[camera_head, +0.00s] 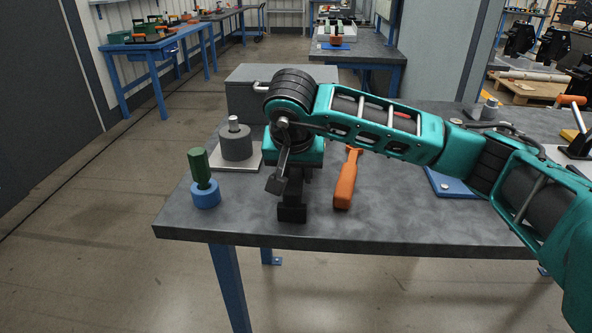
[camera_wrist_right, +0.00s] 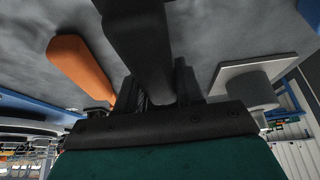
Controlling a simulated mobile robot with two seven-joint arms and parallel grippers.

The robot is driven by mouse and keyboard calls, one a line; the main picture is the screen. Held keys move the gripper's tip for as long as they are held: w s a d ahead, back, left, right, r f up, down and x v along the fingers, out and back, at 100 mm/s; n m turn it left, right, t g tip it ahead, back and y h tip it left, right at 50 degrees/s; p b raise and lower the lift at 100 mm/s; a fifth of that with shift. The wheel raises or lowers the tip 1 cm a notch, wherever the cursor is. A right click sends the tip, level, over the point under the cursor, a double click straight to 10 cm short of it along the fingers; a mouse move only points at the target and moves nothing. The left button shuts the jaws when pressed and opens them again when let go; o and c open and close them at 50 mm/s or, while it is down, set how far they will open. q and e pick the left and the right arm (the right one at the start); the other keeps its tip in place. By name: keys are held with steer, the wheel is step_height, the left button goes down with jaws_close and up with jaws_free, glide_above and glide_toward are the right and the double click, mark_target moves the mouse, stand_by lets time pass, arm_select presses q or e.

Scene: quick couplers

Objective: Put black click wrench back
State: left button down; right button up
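The black click wrench shows in the right wrist view (camera_wrist_right: 138,45) as a thick dark handle running up from between the fingers. In the head view its dark lower end (camera_head: 292,213) shows below the gripper, near the table's front edge. My right gripper (camera_head: 292,190) points down at the table, and its fingers in the right wrist view (camera_wrist_right: 158,95) lie close on both sides of the handle. It looks shut on the wrench. The wrench's head is hidden, and I cannot tell whether it touches the table. My left gripper is not in view.
An orange-handled wrench (camera_head: 346,182) lies just right of the gripper. A green-topped blue coupler part (camera_head: 205,192) stands to the left. A grey cylinder (camera_head: 236,145) on a light plate stands behind it. A grey box (camera_head: 245,95) is at the back, and a blue mat (camera_head: 452,187) lies to the right.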

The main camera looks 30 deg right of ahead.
steer(key=o, duration=0.5)
steer(key=shift+s, duration=0.1)
steer(key=p+v, duration=0.2)
steer(key=v, duration=1.1)
